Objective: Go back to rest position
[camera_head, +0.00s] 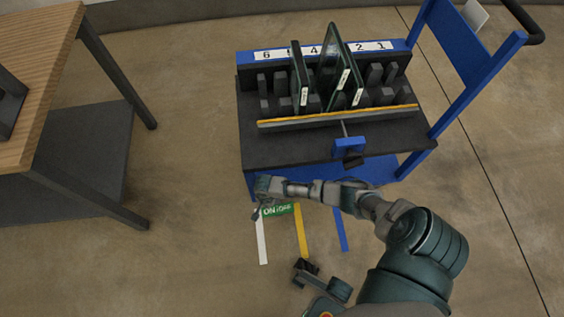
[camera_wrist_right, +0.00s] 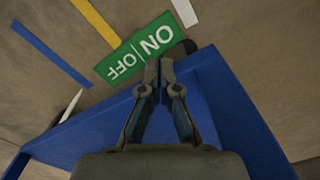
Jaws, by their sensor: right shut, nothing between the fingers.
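My right arm reaches in from the lower right in the head view. Its gripper (camera_head: 262,190) is at the front left corner of the blue cart, above the green ON/OFF sign (camera_head: 277,210). In the right wrist view the fingers of the right gripper (camera_wrist_right: 160,70) are together and hold nothing. Their tips overlap the edge of the green sign (camera_wrist_right: 140,50) in the picture; I cannot tell whether they touch it.
The blue cart (camera_head: 290,150) carries a slotted rack with several upright glass panels (camera_head: 333,70). A blue clamp (camera_head: 349,147) sits at its front edge. A wooden table (camera_head: 40,50) stands at the left. White, yellow and blue floor stripes (camera_head: 301,230) lie before the cart. Floor between table and cart is clear.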

